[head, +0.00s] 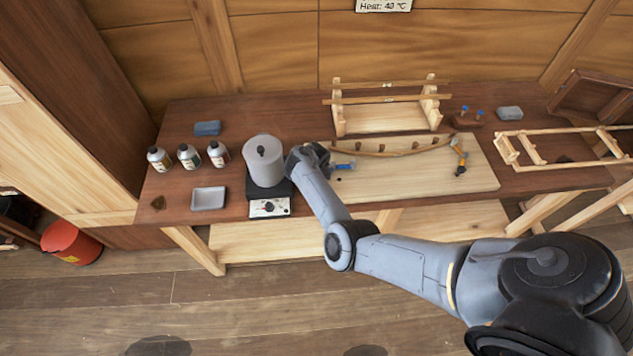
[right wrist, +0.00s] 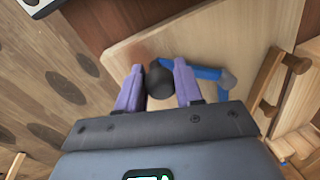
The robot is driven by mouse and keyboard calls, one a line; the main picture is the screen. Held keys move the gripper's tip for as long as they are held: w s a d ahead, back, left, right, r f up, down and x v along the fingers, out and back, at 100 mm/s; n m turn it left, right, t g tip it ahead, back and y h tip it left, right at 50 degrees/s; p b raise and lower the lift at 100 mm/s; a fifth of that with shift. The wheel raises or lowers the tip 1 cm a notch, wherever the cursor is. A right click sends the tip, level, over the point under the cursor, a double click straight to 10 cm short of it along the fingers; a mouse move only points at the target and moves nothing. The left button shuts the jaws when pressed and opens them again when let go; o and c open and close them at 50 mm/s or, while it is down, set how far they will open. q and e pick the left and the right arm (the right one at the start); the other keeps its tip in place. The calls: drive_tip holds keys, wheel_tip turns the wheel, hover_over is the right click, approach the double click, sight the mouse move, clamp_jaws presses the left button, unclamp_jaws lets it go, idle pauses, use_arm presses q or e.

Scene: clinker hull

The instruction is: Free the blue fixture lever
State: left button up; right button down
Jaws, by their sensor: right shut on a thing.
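The blue fixture lever (head: 344,166) is at the left end of a curved wooden strake (head: 392,150) on a pale board (head: 400,185). In the right wrist view, the blue lever (right wrist: 207,73) runs behind one finger, and a dark round knob (right wrist: 159,80) sits between the purple fingertips. My right gripper (right wrist: 158,92) is shut on this knob, which appears to be the lever's end. In the head view, my right arm's wrist hides most of this gripper. My left gripper is not in view.
A grey pot (head: 264,160) on a hot plate (head: 269,207) stands close left of my right wrist. Several bottles (head: 189,157) and a grey tray (head: 208,198) are farther left. A wooden rack (head: 388,120) stands behind the strake. The board's front right is clear.

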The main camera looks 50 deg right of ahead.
drive_tip(key=c, duration=0.8)
unclamp_jaws()
drive_tip(key=shift+o, duration=0.2)
drive_tip(key=shift+r, duration=0.2)
wheel_tip(320, 180, up, 10)
drive_tip(key=s+a+p, duration=0.1)
drive_tip(key=p, duration=0.1)
drive_tip(key=shift+a+p, duration=0.35)
